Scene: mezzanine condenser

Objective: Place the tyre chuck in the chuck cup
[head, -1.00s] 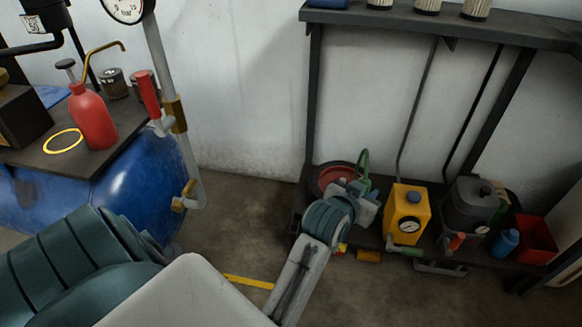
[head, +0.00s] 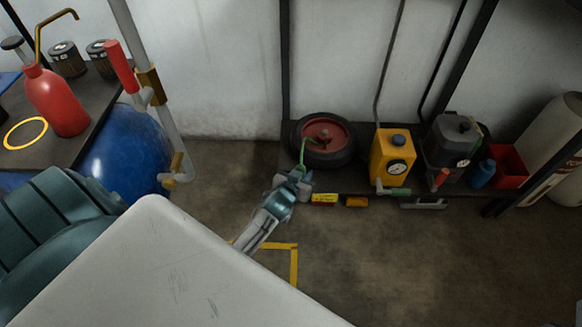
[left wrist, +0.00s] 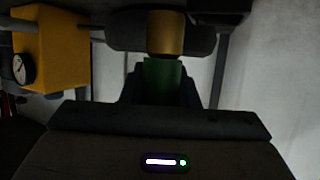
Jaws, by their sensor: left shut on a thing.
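My left gripper (head: 303,178) is low in front of the shelf, just below the wheel, in the head view. It is shut on a green piece, apparently the tyre chuck; the green part (left wrist: 163,82) shows between the jaws in the left wrist view. A brass-coloured cylinder (left wrist: 165,34) lies directly beyond it, and I cannot tell whether they are joined. A thin green piece (head: 303,150) rises from the gripper in front of the wheel. I cannot make out the chuck cup. My right gripper is not in view.
The low shelf holds a red-hubbed wheel (head: 327,133), a yellow gauge box (head: 392,157), a dark tank (head: 452,146), a blue bottle (head: 483,174) and a red bin (head: 508,164). A red bottle (head: 57,103) stands on the bench at left. Open floor lies in front.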

